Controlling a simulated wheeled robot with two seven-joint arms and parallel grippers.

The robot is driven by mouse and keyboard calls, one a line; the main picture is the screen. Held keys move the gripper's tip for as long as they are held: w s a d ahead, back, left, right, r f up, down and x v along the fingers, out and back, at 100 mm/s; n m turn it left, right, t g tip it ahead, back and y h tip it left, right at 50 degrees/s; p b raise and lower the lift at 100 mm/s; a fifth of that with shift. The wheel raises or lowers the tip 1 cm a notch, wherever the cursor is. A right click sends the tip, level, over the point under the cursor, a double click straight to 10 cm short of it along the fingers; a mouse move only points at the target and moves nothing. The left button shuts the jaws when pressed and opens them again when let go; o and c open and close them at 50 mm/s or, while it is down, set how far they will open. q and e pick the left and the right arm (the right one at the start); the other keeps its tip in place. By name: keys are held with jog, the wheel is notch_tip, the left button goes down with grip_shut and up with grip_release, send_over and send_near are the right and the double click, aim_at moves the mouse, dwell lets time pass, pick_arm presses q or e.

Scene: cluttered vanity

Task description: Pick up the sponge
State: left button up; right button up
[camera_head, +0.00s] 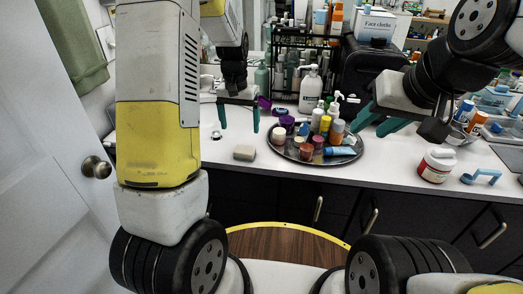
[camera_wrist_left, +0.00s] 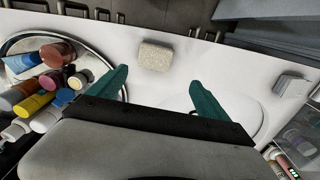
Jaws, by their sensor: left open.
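The sponge (camera_head: 244,152) is a small beige block lying on the white counter near its front edge, left of the round tray. It also shows in the left wrist view (camera_wrist_left: 155,56), near the top middle. My left gripper (camera_head: 239,121) is open and empty, above and behind the sponge in the head view. In the left wrist view its teal fingers (camera_wrist_left: 158,82) are spread wide, with the sponge just beyond the tips and roughly centred between them. My right gripper (camera_head: 367,128) is open and empty, right of the tray.
A round dark tray (camera_head: 279,155) crowded with bottles and jars stands right of the sponge. A white pump bottle (camera_head: 310,90) and a black rack (camera_head: 290,62) stand behind. A red-and-white jar (camera_head: 436,165) sits at right. The counter around the sponge is clear.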

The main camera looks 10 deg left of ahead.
aim_at(245, 148)
pick_arm(q)
jog(key=shift+s+d+f, duration=0.1)
jog(key=shift+d+f, duration=0.05)
jog(key=shift+f, duration=0.35)
jog(key=shift+d+f, duration=0.15)
jog(key=shift+f, duration=0.35)
jog(key=f, duration=0.5)
jog(key=d+f, duration=0.1)
jog(key=f, duration=0.1)
jog(key=shift+f, duration=0.2)
jog(key=c, duration=1.4)
jog(key=shift+r, duration=0.15)
jog(key=shift+r, duration=0.65)
notch_tip(245, 148, up, 2)
jog(key=shift+r, duration=0.15)
jog(key=s+d+r, duration=0.1)
jog(key=s, duration=1.4)
jog(key=shift+s, duration=0.4)
jog(key=shift+d, duration=0.1)
